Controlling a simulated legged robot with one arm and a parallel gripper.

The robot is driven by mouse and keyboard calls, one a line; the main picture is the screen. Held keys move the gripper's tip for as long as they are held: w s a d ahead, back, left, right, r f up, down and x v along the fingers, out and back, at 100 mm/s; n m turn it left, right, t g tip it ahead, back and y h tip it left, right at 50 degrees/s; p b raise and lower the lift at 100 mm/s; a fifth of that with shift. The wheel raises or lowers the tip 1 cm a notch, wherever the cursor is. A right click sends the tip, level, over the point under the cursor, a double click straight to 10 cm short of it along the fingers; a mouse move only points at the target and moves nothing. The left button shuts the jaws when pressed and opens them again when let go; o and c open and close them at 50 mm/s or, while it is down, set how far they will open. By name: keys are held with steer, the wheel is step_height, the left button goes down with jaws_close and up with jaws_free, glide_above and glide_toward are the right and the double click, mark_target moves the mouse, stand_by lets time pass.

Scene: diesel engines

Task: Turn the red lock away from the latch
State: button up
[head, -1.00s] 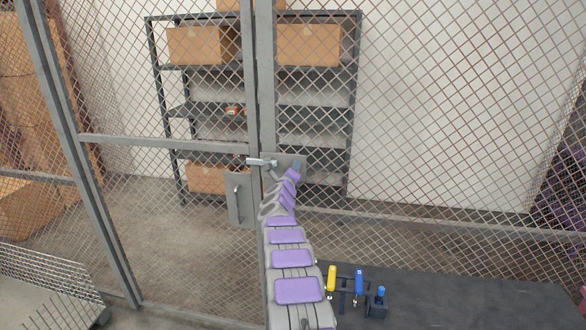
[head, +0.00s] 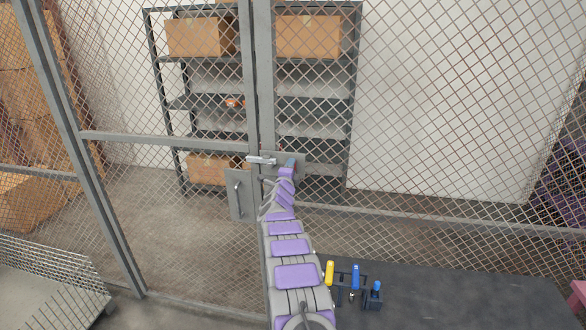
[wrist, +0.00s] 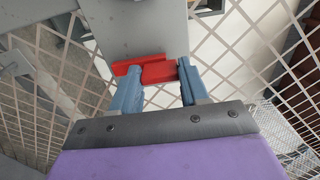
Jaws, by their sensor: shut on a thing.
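The red lock (wrist: 158,71) shows in the wrist view, on the grey latch plate (wrist: 140,28). My gripper (wrist: 156,82) has its two blue fingers on either side of the lock, shut on it. In the head view my gripper (head: 290,163) is at the latch plate, just right of the gate post, and hides the lock there. The silver latch bolt (head: 261,160) lies level across the gap between the gate and the post, left of my gripper.
A mesh gate with a grey handle plate (head: 240,195) stands left of the post. A shelf with cardboard boxes (head: 307,36) is behind the mesh. Yellow and blue tools (head: 354,278) stand on a dark surface at lower right. A mesh cart (head: 45,285) is at lower left.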

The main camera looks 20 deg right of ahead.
steer(key=shift+w+a+f, duration=0.15)
steer(key=shift+a+f, duration=0.1)
steer(key=shift+a, duration=0.2)
steer(key=o, duration=1.1)
steer(key=shift+a+r, duration=0.1)
steer(key=shift+a, duration=0.3)
steer(key=shift+c, duration=0.2)
steer(key=shift+d+r, duration=0.1)
steer(key=b+v, duration=0.3)
steer(key=v, duration=1.4)
